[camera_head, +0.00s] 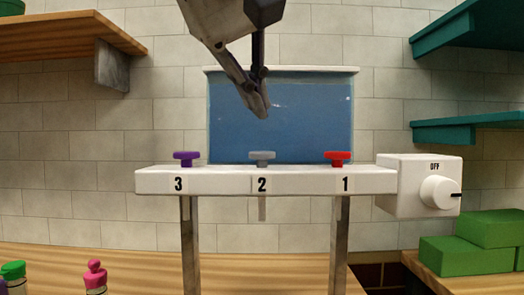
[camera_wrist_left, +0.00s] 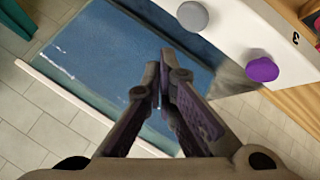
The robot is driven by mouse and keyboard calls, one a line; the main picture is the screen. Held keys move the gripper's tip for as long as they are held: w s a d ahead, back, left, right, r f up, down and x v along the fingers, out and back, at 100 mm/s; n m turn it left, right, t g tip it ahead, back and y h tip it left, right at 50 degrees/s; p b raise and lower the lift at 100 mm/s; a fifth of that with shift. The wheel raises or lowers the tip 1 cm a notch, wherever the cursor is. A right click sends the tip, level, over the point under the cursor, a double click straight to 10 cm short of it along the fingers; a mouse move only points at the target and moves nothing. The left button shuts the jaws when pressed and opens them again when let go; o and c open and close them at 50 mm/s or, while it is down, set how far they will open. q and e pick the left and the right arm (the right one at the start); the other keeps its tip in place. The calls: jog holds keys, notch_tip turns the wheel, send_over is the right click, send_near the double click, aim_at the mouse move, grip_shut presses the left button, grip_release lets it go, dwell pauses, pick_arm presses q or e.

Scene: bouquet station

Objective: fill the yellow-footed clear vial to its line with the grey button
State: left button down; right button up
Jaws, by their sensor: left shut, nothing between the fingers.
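The grey button (camera_head: 262,157) stands on top of the white dispenser bar above the number 2, between a purple button (camera_head: 186,157) and a red button (camera_head: 338,157). In the left wrist view the grey button (camera_wrist_left: 193,17) is near the top and the purple button (camera_wrist_left: 262,69) is right of it. My left gripper (camera_head: 260,112) is shut and empty, its fingertips above the grey button and apart from it. A grey spout (camera_head: 262,208) hangs under the bar below number 2. I see no yellow-footed clear vial in either view. My right gripper is not in view.
A blue liquid tank (camera_head: 230,130) stands behind the bar (camera_head: 220,182). A white box with a dial (camera_head: 440,192) marked OFF is at its right end. Capped bottles, one pink (camera_head: 95,275), stand at lower left. Green blocks (camera_head: 465,255) lie at right. Shelves (camera_head: 55,38) flank the wall.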

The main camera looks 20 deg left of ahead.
pick_arm(q)
jog(key=shift+r, duration=1.15)
dwell(0.7)
